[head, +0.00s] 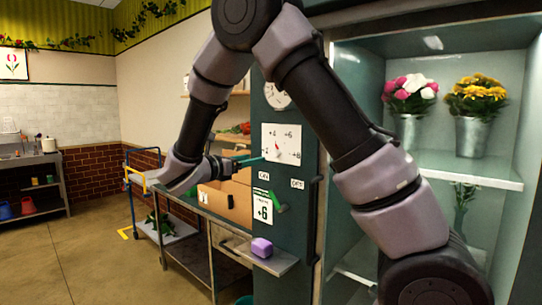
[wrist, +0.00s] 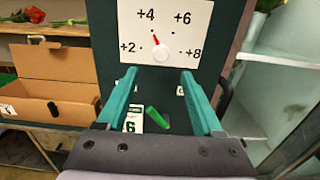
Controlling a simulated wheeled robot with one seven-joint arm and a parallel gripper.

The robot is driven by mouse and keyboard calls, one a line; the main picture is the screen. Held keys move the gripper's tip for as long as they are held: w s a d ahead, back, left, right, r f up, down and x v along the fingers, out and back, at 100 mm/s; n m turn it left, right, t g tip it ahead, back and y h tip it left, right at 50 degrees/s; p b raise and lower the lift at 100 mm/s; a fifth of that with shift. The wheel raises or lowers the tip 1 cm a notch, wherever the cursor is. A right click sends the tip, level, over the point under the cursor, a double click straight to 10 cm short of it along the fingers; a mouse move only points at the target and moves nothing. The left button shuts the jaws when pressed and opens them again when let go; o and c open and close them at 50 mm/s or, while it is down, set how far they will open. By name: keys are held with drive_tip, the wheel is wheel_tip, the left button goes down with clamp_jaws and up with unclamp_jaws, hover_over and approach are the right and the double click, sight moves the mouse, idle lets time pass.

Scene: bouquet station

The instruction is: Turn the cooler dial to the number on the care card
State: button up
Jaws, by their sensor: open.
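The cooler dial is a white plate (wrist: 122,22) marked +2, +4, +6 and +8, with a round white knob (wrist: 159,53) and a red pointer. The pointer is up and slightly left, at about the +4 mark. The dial plate also shows in the head view (head: 283,136). The care card (head: 263,207) hangs below it and reads +6; it is partly hidden in the wrist view (wrist: 130,121). My gripper (wrist: 159,74) is open and empty, facing the panel. Its green fingertips appear on either side of and just below the knob; contact cannot be told.
A green lever (head: 280,202) sits below the dial near ON and OFF labels. A purple block (head: 262,247) rests on a small shelf below. An open cardboard box (wrist: 52,85) stands left of the panel. The glass-shelved cooler (head: 470,172) with flowers is at right.

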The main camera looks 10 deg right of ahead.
sight(273, 154)
drive_tip(key=x, duration=0.9)
drive_tip(key=shift+w+d, duration=0.15)
drive_tip(key=shift+d, duration=0.15)
clamp_jaws()
drive_tip(key=shift+m, duration=0.3)
drive_tip(key=m, duration=0.5)
drive_tip(key=shift+m, duration=0.3)
drive_tip(key=m, duration=0.5)
drive_tip(key=shift+m, duration=0.4)
